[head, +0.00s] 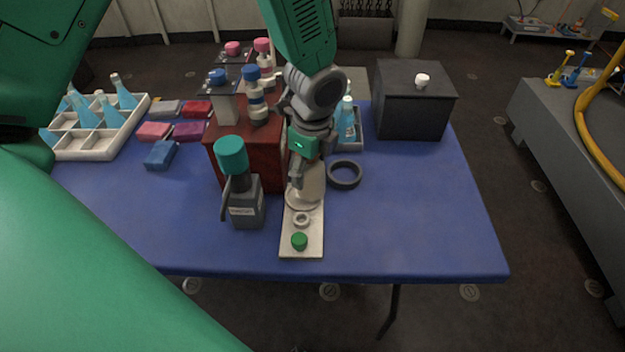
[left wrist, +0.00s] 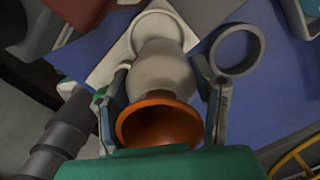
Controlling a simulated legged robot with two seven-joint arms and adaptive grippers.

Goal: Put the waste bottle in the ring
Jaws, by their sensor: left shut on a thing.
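The label is too small to read surely. The dark ring (head: 344,186) lies flat and empty to the right; it also shows in the left wrist view (left wrist: 217,56). My left gripper (head: 297,178) points down, shut on a beige vessel (head: 304,198). In the left wrist view the vessel (left wrist: 162,72) sits between the fingers (left wrist: 163,108), its orange mouth towards me. Its base is at the pale board. My right gripper is not seen.
The pale board (head: 300,254) carries a small white ring and a green knob (head: 299,241). A brown block (head: 213,155) with bottles stands behind the dark bottle. A black box (head: 410,112) stands at back right. The table's front right is clear.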

